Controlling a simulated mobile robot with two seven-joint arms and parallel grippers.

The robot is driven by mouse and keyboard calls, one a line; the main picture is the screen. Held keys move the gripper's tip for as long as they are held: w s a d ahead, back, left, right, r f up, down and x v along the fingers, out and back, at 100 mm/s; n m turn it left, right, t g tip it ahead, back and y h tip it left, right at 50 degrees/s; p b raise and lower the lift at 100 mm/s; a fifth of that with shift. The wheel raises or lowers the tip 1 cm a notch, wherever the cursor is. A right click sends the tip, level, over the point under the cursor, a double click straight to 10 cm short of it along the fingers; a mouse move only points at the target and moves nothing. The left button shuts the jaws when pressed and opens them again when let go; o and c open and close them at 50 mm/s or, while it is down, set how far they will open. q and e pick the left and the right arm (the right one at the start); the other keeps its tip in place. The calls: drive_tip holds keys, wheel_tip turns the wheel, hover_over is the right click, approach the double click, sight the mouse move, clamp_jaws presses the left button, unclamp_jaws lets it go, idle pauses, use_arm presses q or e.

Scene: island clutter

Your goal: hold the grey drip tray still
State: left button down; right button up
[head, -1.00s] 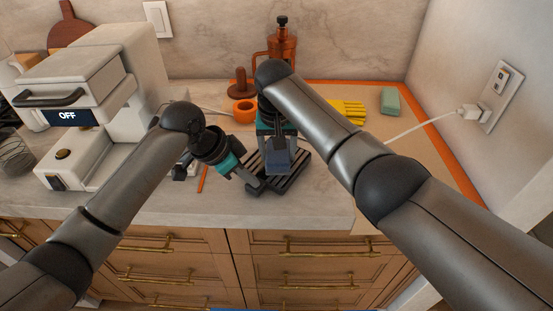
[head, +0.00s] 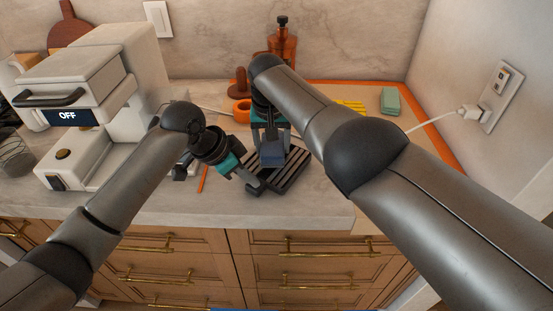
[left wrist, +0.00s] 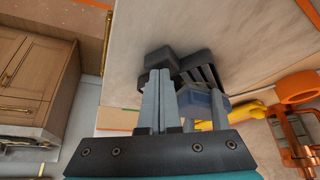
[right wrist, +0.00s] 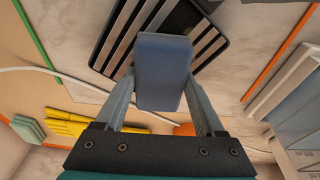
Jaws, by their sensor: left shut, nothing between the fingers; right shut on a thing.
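The grey drip tray (head: 291,173), dark with pale slats, lies on the counter near its front edge. It also shows in the right wrist view (right wrist: 112,40) and in the left wrist view (left wrist: 207,72). My left gripper (head: 254,188) is shut and empty at the tray's left front side; whether it touches the tray I cannot tell. My right gripper (right wrist: 160,85) is shut on a blue-grey block (right wrist: 163,70) over the tray's back left part. The block (head: 272,154) covers part of the tray; I cannot tell whether it touches the slats.
A white coffee machine (head: 95,100) stands at the left. An orange ring-shaped cup (head: 242,111), an orange bottle (head: 283,45), yellow strips (head: 350,106) and a green sponge (head: 390,101) are behind. An orange stick (head: 203,179) lies left of the tray. A white cable (head: 430,122) runs from the wall.

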sight(286, 160)
drive_tip(key=shift+w+d+f, duration=0.1)
drive_tip(key=shift+d+f, duration=0.05)
drive_tip(key=shift+d, duration=0.2)
drive_tip(key=shift+s+d, duration=0.5)
drive_tip(key=shift+d, duration=0.2)
drive_tip(key=shift+s+d, duration=0.5)
drive_tip(key=shift+d, duration=0.15)
drive_tip(key=shift+w+a, duration=0.5)
drive_tip(key=shift+a, duration=0.3)
drive_tip(key=shift+w+a, duration=0.5)
drive_tip(key=shift+a, duration=0.25)
drive_tip(key=shift+r, duration=0.3)
drive_tip(key=shift+w+v, duration=0.2)
drive_tip(key=shift+v, duration=1.25)
drive_tip(key=shift+w+v, duration=0.25)
drive_tip(key=shift+v, duration=1.15)
drive_tip(key=shift+r, duration=0.1)
